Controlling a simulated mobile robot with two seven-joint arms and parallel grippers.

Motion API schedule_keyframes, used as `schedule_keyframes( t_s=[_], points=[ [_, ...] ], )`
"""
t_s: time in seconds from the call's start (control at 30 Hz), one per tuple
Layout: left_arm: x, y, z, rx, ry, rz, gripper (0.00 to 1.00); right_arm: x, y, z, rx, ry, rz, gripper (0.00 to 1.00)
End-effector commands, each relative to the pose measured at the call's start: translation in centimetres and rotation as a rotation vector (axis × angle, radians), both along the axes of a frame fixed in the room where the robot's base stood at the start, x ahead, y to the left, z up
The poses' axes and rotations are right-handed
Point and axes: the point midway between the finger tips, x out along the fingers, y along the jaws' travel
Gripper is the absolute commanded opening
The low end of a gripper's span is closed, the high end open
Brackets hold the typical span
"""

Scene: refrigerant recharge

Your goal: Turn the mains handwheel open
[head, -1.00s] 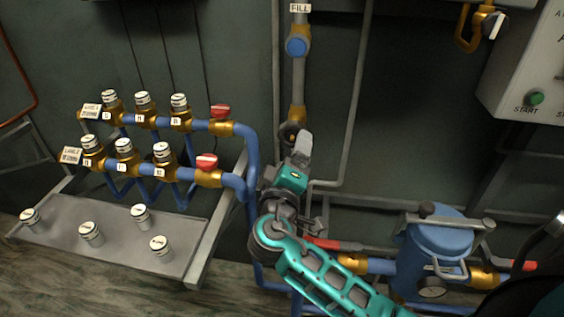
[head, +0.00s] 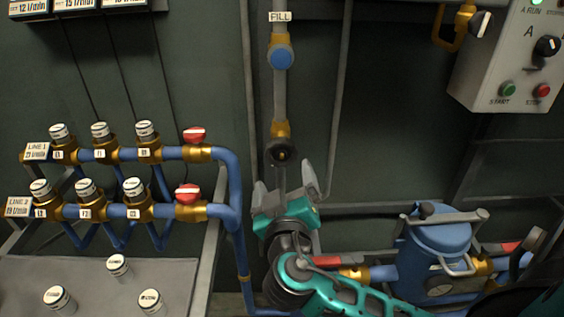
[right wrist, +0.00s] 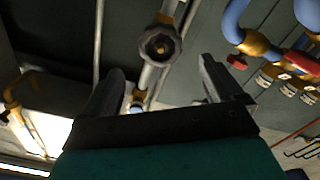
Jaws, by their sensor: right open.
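The handwheel (head: 281,152) is a small dark round wheel on a brass valve, low on the vertical pipe under the FILL label (head: 280,17). In the right wrist view the dark handwheel (right wrist: 159,46) faces the camera, between the lines of the two fingers and beyond them. My right gripper (head: 285,188) is open and empty just below the wheel in the head view, fingers pointing up. The wrist view shows both fingers (right wrist: 160,78) spread wide, with no visible contact with the wheel. My left gripper is not in view.
A blue round fitting (head: 281,57) sits higher on the pipe. Blue pipes with red-handled valves (head: 194,135) stand to the left, above a grey tray (head: 190,275). A blue canister (head: 440,240) stands at the lower right, below a control box (head: 510,55).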

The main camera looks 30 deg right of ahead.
Motion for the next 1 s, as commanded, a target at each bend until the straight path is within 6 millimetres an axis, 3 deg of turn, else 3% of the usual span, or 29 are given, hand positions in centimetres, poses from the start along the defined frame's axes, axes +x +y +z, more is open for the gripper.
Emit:
schedule_keyframes(
  t_s=[0.6, 1.0],
  points=[
    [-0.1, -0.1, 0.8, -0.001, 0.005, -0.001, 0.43, 6.3, -3.8, 0.0, -0.003, 0.001, 0.0, 0.93],
    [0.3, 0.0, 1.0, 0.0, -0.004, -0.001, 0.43, 6.1, -3.7, -0.1, -0.002, 0.002, 0.001, 0.54]
  ],
)
